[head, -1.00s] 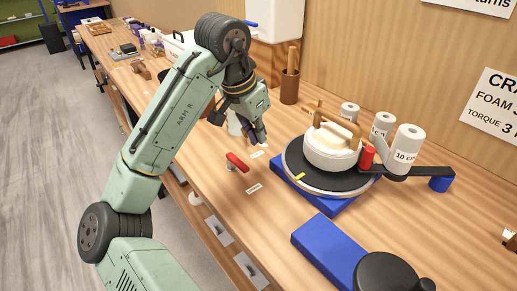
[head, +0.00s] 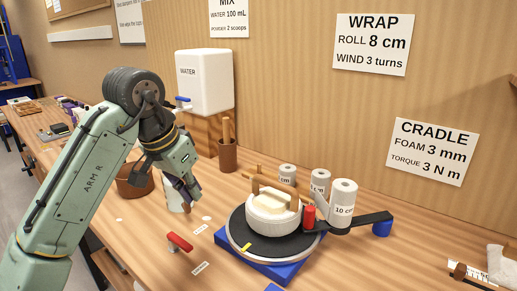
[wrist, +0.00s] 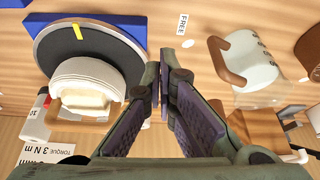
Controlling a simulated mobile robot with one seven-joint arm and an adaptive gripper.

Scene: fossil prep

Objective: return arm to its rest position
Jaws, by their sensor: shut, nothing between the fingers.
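My gripper (head: 193,193) hangs at the end of my bent arm, fingers pointing down, above the wooden bench. It is to the left of the round black turntable (head: 238,246), apart from it. The fingers also show in the wrist view (wrist: 162,88), closed with nothing held. A white wrapped block (head: 272,220) with a wooden handle stands on the turntable. A pale jug (head: 174,198) is just behind the gripper and partly hidden by it; it shows with a brown handle in the wrist view (wrist: 250,72).
A red-handled clamp (head: 180,242) is on the bench front. White rolls (head: 341,205) stand behind the turntable, with a black arm (head: 362,220) beside them. A brown cup (head: 227,155) and white water tank (head: 204,82) stand behind my gripper. The right of the bench is mostly clear.

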